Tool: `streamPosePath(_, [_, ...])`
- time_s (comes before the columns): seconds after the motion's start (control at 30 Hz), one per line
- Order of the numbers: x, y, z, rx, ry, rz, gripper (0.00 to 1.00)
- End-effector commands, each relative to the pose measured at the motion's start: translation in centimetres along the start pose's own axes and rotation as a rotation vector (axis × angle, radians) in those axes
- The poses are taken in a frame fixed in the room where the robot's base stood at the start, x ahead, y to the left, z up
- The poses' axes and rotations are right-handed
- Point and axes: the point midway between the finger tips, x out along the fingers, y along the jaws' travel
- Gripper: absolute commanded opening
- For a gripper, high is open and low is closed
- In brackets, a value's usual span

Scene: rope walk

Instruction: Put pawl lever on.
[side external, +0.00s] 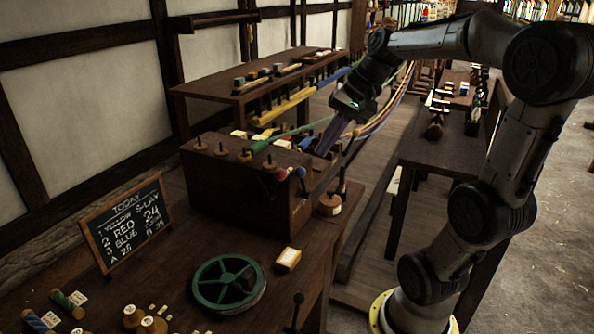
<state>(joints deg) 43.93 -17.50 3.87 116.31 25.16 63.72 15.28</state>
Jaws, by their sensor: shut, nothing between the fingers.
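My gripper (329,140) points down at the right end of the dark wooden box (230,190) on the bench. Its fingers are shut with nothing held, just above the box's right side. A thin upright lever (343,172) stands beside the box, a little right of and below the fingertips. Another dark lever with a ball knob (298,299) stands at the near bench edge. I cannot tell which of them is the pawl lever, or whether either is on or off. A green spoked wheel (228,283) lies on the bench before the box.
Coloured ropes stretch behind my gripper toward the back. Pegs and small coloured knobs line the box top. A chalkboard (126,222) stands at left; a yellow-white block (288,259) lies near the wheel. A round wooden weight (330,204) is right of the box. More benches stand behind and right.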

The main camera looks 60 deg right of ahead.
Motion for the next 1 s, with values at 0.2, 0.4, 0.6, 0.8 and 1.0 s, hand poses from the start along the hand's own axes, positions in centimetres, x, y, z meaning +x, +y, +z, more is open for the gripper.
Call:
streamPosePath(0.2, [0.0, 2.0, -1.9, 0.086, 0.015, 0.018, 0.0])
streamPosePath(0.4, [0.0, 2.1, -2.0, 0.09, 0.019, 0.019, 0.0])
streamPosePath(0.6, [0.1, 2.1, -2.0, 0.089, 0.018, 0.019, 0.0])
streamPosePath(0.8, [1.9, 2.1, -1.9, 0.088, 0.014, 0.02, 0.0])
streamPosePath(1.0, [5.7, 2.2, -1.9, 0.088, 0.012, 0.022, 0.0])
